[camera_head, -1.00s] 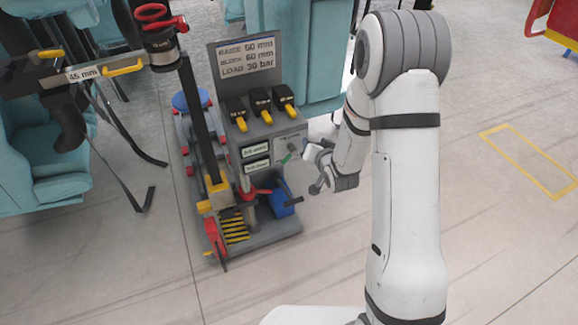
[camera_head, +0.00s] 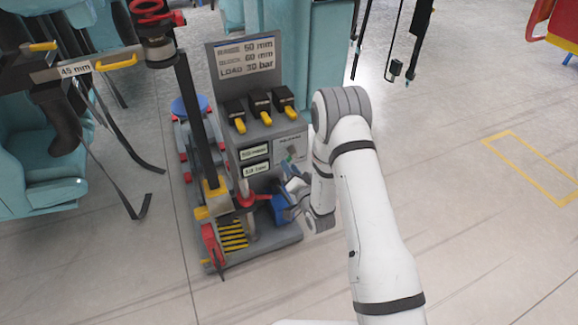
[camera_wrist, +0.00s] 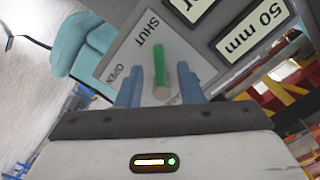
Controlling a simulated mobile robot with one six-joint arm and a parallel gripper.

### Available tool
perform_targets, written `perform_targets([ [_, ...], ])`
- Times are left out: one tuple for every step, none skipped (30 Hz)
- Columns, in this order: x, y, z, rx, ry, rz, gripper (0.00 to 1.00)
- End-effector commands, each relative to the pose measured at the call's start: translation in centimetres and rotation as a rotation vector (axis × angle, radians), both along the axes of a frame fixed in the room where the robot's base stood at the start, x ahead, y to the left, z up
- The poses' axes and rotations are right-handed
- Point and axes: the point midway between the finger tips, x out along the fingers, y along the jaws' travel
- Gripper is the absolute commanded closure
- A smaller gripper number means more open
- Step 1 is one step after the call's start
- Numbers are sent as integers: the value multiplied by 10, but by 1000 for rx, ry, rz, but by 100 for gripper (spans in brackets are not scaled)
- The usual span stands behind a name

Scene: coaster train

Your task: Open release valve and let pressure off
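The release valve shows as a green lever (camera_wrist: 160,62) on a grey label plate (camera_wrist: 117,62) marked SHUT and OPEN. The lever's far end lies near the word SHUT. In the head view the lever (camera_head: 291,150) is a small green mark on the right of the grey pump stand (camera_head: 228,150). My gripper (camera_wrist: 161,72) has its two blue-grey fingers apart, one on each side of the lever, with a gap visible on both sides. In the head view my gripper (camera_head: 288,172) is just below the lever; its fingers are hard to make out there.
Two displays sit beside the valve; one reads 50 mm (camera_wrist: 240,37). Teal seats (camera_head: 45,170) stand left. The floor at right is open.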

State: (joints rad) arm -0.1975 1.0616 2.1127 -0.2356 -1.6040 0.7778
Motion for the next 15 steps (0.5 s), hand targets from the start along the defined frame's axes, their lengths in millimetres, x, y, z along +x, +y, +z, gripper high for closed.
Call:
perform_targets([
  [6,3,0,0,-1,1,66],
  [8,4,0,0,-1,1,66],
  [12,5,0,0,-1,1,66],
  [13,6,0,0,-1,1,66],
  [15,7,0,0,1,1,66],
  [16,7,0,0,2,0,66],
  [17,8,0,0,2,0,66],
  [17,8,0,0,2,0,66],
  [17,8,0,0,2,0,66],
  [17,8,0,0,2,0,66],
  [17,8,0,0,2,0,66],
  [17,8,0,0,2,0,66],
  [17,8,0,0,2,0,66],
  [17,8,0,0,2,0,66],
  [17,8,0,-1,1,0,70],
])
